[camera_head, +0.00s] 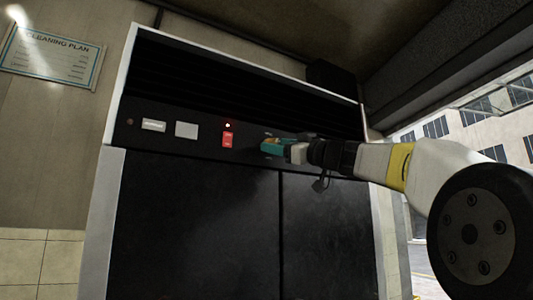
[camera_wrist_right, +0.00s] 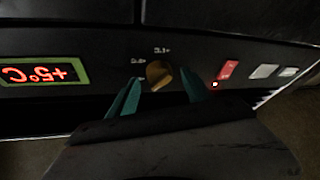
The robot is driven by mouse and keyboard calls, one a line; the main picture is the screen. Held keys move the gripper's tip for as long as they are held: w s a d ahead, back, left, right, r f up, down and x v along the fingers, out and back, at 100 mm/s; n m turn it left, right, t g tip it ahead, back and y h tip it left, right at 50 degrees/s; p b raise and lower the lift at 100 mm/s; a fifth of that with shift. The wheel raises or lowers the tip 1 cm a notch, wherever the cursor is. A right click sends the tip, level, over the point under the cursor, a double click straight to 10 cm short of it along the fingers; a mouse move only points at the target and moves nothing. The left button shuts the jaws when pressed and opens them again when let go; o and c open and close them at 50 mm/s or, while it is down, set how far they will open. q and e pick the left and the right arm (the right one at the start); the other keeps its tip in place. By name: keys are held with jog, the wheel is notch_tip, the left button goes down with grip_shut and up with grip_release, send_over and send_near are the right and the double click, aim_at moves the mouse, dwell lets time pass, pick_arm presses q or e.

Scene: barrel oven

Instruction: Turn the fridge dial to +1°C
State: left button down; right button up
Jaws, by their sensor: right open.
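The fridge dial (camera_wrist_right: 158,75) is a small tan knob on the dark control panel, with small white marks around it. The right wrist view is upside down. My right gripper (camera_wrist_right: 160,93) is open, with one teal fingertip on each side of the dial. I cannot tell whether the fingers touch it. In the head view my right gripper (camera_head: 272,146) reaches to the panel from the right and mostly hides the dial. A green-framed display (camera_wrist_right: 42,74) shows +5°C in red, inverted. My left gripper is in neither view.
A red switch (camera_head: 228,139) sits on the panel left of my gripper in the head view, below a lit red lamp (camera_head: 228,125). Two pale plates (camera_head: 186,130) are further left. Dark fridge doors (camera_head: 200,220) fill the space below. A cleaning plan sign (camera_head: 50,55) hangs on the wall.

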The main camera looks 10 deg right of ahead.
jog(key=shift+w+a+r, duration=0.15)
jog(key=shift+w+a, duration=0.1)
jog(key=shift+w, duration=0.1)
grip_shut()
